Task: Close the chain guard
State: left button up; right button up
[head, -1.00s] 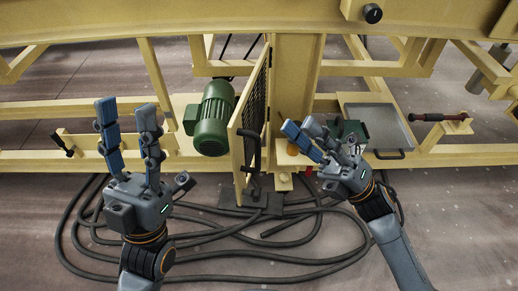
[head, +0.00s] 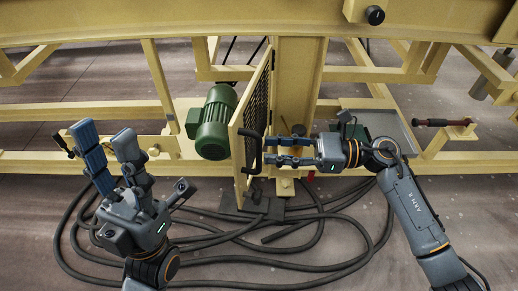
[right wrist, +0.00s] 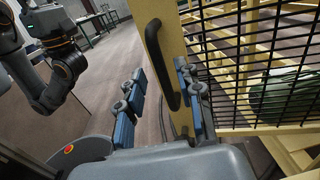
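The chain guard (head: 236,132) is a yellow-framed black mesh panel. It stands swung open, edge-on toward me, left of the yellow post. Its mesh (right wrist: 255,65) fills the right of the right wrist view. A dark bar handle (right wrist: 160,62) is on the frame's edge and also shows in the head view (head: 247,152). My right gripper (head: 268,150) points left at the handle from the right. Its fingers are apart, with the handle between or just beyond the tips; contact is unclear. My left gripper (head: 104,135) is open and empty at the left, away from the guard.
A green motor (head: 212,125) sits left of the guard. A grey tray (head: 385,122) is behind my right arm. A red-handled lever (head: 440,122) is at the right. Black hoses (head: 215,257) lie on the floor in front. The yellow post (head: 297,85) stands right of the guard.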

aim_at(259, 173)
jog(key=shift+w+a, duration=0.1)
jog(key=shift+a, duration=1.95)
grip_shut()
